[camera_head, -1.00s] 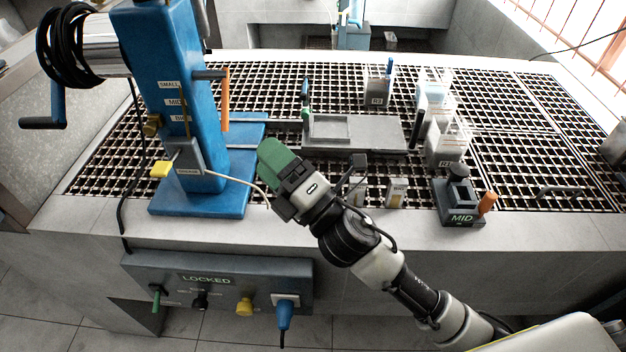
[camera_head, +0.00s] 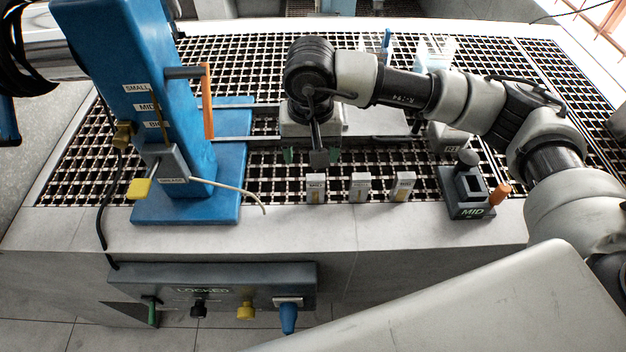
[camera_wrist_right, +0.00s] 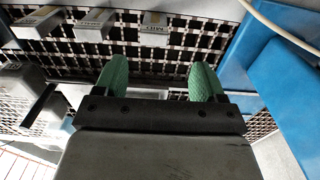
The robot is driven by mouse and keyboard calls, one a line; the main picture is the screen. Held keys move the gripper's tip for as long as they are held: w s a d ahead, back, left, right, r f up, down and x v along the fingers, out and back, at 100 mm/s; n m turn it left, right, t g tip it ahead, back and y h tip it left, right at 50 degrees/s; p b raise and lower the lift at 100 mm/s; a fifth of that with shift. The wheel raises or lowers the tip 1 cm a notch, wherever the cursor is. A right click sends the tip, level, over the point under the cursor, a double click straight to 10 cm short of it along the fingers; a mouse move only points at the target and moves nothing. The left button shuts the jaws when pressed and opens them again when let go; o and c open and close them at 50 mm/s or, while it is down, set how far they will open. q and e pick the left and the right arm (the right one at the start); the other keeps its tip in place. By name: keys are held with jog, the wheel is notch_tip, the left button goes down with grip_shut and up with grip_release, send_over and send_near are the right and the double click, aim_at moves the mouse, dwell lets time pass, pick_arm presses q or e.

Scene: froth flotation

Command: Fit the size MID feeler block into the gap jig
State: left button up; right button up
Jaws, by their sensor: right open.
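Three small grey feeler blocks stand in a row on the front edge of the grating: left (camera_head: 316,189), middle (camera_head: 359,188) and right (camera_head: 403,187). Their labels are too small to read surely. In the right wrist view the three blocks show along the top edge, with the head view's left block (camera_wrist_right: 153,28) nearest the fingers' line. The dark gap jig (camera_head: 468,192), marked MID, stands to their right with its slot empty. My right gripper (camera_head: 311,156) is open and empty, pointing down, above and behind the left block. My left gripper is not in view.
A blue stand (camera_head: 170,205) with an orange handle (camera_head: 207,100) rises left of my right gripper. A pale cable (camera_head: 240,196) lies between stand and blocks. A panel marked LOCKED (camera_head: 215,284) is on the front wall. An orange knob (camera_head: 500,193) sits at the jig.

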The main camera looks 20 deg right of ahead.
aim_at(315, 177)
notch_tip(315, 177, down, 5)
jog(key=shift+s+r+p, duration=0.15)
jog(key=shift+p, duration=0.4)
jog(key=shift+d+f+p, duration=0.15)
jog(key=shift+f+p, duration=0.25)
jog(key=shift+f, duration=0.2)
jog(key=f, duration=0.1)
jog(key=f+p, duration=0.1)
jog(key=f, duration=0.1)
jog(key=shift+d+f+p, duration=0.3)
jog(key=shift+f, duration=0.45)
jog(key=c, duration=1.1)
jog(key=shift+o, duration=0.2)
jog(key=shift+r, duration=0.1)
